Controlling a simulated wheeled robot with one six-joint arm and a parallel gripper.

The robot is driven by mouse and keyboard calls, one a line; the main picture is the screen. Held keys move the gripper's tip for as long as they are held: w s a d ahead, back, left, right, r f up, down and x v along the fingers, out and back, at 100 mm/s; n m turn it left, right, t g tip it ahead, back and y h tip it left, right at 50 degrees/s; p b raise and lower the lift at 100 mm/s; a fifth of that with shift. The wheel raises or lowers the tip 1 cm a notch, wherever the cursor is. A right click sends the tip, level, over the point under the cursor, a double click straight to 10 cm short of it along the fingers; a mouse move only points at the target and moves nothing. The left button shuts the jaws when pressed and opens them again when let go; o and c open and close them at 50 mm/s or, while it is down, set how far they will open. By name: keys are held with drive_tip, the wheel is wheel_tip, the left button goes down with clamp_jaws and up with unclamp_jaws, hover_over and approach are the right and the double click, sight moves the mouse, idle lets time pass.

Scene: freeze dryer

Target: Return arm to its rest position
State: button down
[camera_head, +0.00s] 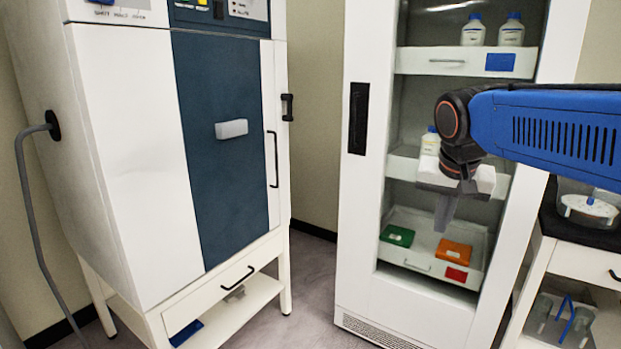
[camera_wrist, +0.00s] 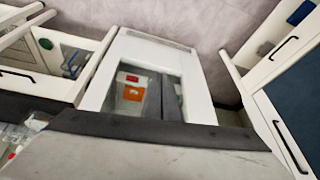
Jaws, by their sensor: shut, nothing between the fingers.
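My gripper (camera_head: 446,208) hangs from my blue arm in the head view, in front of the tall white cabinet (camera_head: 360,220). Its fingers point down and are shut with nothing between them. In the wrist view the gripper's grey body fills the lower part, with the fingers (camera_wrist: 163,98) showing dark in front of the cabinet's window (camera_wrist: 107,90). The freeze dryer (camera_head: 135,150) stands at the left, white with a dark blue panel, and is apart from my gripper.
The cabinet holds white bottles (camera_head: 474,30) on the upper shelf. A green box (camera_head: 397,236) and an orange box (camera_head: 453,254) lie in its lower tray. A side cart (camera_head: 580,262) with glassware stands at the right. Floor (camera_head: 312,275) is clear between dryer and cabinet.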

drive_tip(key=s+d+f+n+y, duration=0.1)
drive_tip(key=s+f+n, duration=0.3)
drive_tip(key=s+f, duration=1.3)
drive_tip(key=s, duration=0.3)
drive_tip(key=shift+d+n+t, duration=0.15)
drive_tip(key=shift+n+t, duration=0.15)
drive_tip(key=shift+n, duration=0.1)
